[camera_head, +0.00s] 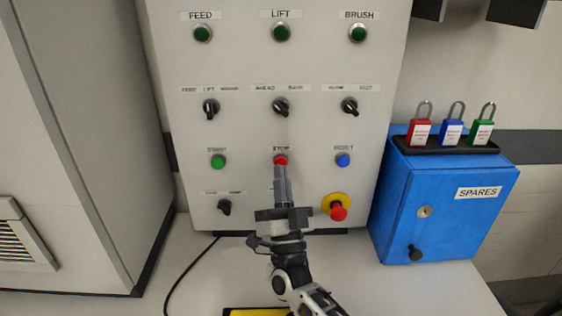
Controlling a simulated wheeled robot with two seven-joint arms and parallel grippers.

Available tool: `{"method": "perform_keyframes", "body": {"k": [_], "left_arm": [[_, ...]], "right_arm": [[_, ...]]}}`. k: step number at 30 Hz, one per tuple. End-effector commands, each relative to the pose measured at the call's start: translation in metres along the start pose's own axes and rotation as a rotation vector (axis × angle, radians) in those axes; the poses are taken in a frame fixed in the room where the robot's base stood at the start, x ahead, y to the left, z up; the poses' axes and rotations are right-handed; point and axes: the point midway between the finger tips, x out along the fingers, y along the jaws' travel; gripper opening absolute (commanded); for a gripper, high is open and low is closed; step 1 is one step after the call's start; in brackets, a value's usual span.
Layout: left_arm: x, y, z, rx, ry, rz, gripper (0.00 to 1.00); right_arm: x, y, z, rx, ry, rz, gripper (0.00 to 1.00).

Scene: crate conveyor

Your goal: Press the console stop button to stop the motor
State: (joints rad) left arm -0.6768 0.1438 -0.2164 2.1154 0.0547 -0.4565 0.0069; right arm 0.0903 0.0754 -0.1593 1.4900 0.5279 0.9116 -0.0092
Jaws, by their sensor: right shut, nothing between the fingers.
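The red stop button (281,160) sits in the middle of the lower button row on the pale console panel (245,60), under a STOP label. My right gripper (281,170) is shut and empty, with its fingertips at the lower edge of the button in the picture. I cannot tell whether they touch it. The fingers hide part of the panel below the button. My left gripper is not in view.
A green button (218,161) and a blue button (342,160) flank the stop button. A red mushroom button (338,212) on yellow is close right of my gripper. A blue SPARES box (445,205) with padlocks stands right. A black cable (183,272) crosses the table.

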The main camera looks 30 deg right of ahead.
Motion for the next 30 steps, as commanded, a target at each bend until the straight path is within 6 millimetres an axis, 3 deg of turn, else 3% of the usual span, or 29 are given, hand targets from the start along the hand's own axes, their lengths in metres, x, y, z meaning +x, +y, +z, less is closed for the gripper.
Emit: {"method": "perform_keyframes", "body": {"k": [13,30], "left_arm": [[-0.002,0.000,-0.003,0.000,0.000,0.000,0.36],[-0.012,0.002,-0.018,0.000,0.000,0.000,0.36]], "right_arm": [[-0.005,-0.004,-0.004,0.001,0.000,0.000,0.00],[-0.037,-0.028,-0.027,0.000,0.001,-0.001,0.00]]}}
